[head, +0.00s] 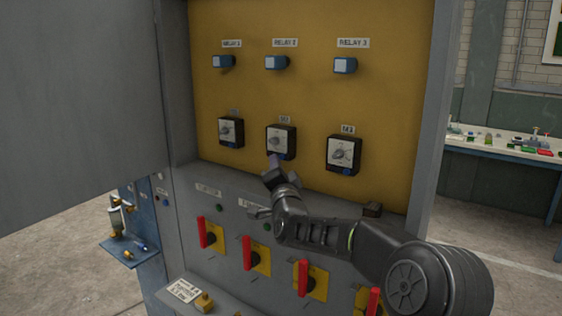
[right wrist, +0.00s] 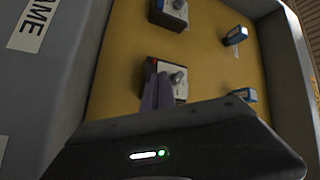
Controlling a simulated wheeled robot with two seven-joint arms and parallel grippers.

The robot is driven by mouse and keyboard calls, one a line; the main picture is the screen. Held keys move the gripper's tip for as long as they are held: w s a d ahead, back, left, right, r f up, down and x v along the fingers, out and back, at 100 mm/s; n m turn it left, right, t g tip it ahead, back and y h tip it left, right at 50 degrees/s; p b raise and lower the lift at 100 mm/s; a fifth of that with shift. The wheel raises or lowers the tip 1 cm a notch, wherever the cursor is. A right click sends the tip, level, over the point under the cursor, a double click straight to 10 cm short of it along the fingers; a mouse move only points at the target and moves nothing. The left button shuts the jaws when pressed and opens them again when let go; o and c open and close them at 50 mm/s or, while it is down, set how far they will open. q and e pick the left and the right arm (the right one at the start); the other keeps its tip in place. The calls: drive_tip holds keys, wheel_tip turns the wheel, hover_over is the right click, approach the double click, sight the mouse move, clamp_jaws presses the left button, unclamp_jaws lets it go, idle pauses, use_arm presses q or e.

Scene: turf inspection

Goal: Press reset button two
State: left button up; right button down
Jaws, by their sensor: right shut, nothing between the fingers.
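Three blue blocks with pale faces sit in a row on the yellow panel, under labels reading RELAY. The middle one (head: 276,63) is under RELAY 2. Below it is the middle dial module (head: 281,139), a black box with a pale face and a knob; it also shows in the right wrist view (right wrist: 168,72). No label reading "reset" is legible. My right gripper (head: 273,162) is shut and empty, its fingertips at the lower left edge of the middle module, partly hiding it. The shut fingers (right wrist: 157,92) also show in the right wrist view. Contact cannot be told. My left gripper is out of view.
Left (head: 231,131) and right (head: 343,154) dial modules flank the middle one. Red handles (head: 249,253) stick out on the grey lower panel. A grey door (head: 80,100) stands open at left. A bench (head: 500,146) is at far right.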

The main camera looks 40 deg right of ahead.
drive_tip(key=shift+a, duration=0.2)
drive_tip(key=a, duration=0.1)
drive_tip(key=s+a+b, duration=0.1)
drive_tip(key=a, duration=0.1)
drive_tip(key=a+b, duration=0.1)
drive_tip(key=shift+s+a, duration=0.25)
drive_tip(key=shift+a, duration=0.1)
idle(0.3)
idle(0.7)
